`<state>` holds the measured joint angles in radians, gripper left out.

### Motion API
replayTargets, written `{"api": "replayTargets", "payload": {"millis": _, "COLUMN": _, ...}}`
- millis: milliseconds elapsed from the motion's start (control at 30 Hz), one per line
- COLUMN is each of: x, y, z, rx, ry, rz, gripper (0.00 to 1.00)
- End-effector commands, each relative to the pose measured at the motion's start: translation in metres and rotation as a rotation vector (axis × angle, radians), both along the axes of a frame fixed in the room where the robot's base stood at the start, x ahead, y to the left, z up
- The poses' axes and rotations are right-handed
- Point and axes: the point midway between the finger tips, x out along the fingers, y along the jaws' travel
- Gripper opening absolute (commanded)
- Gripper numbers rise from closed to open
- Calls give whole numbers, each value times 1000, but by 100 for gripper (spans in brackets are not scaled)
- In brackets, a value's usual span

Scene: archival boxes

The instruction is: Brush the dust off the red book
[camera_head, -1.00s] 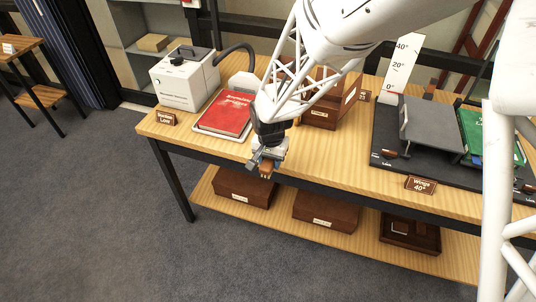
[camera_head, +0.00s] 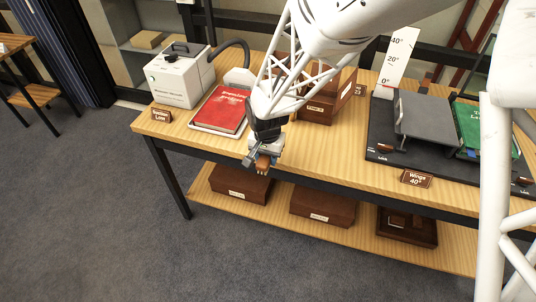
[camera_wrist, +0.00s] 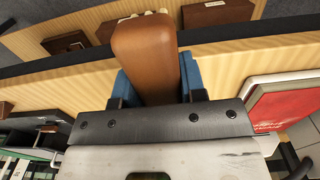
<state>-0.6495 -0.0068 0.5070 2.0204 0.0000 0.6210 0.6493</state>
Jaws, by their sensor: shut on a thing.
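My gripper (camera_head: 262,156) is shut on a brown wooden brush (camera_head: 263,166), by the table's front edge and apart from the book. In the wrist view, the brush handle (camera_wrist: 146,60) sits between the blue finger pads of my gripper (camera_wrist: 156,82), with pale bristle tufts at its far end.
A white vacuum machine (camera_head: 180,78) with a dark hose stands behind the book, beside a "Low" sign (camera_head: 162,115). Brown boxes (camera_head: 317,110) stand behind my arm. A grey cradle (camera_head: 428,122) and green book (camera_head: 487,130) are at right. More boxes (camera_head: 240,184) fill the lower shelf.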

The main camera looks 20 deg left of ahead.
Motion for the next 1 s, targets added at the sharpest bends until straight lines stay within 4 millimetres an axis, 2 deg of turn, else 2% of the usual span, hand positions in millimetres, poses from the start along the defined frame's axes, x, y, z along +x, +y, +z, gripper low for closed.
{"api": "replayTargets", "payload": {"millis": 167, "x": 9, "y": 8, "z": 2, "rx": 0, "ry": 0, "rz": 0, "gripper": 19}}
{"api": "replayTargets", "payload": {"millis": 367, "x": 35, "y": 31, "z": 8, "rx": 1, "ry": -1, "rz": 0, "gripper": 19}}
{"api": "replayTargets", "payload": {"millis": 1000, "x": 154, "y": 142, "z": 37, "rx": 1, "ry": -1, "rz": 1, "gripper": 19}}
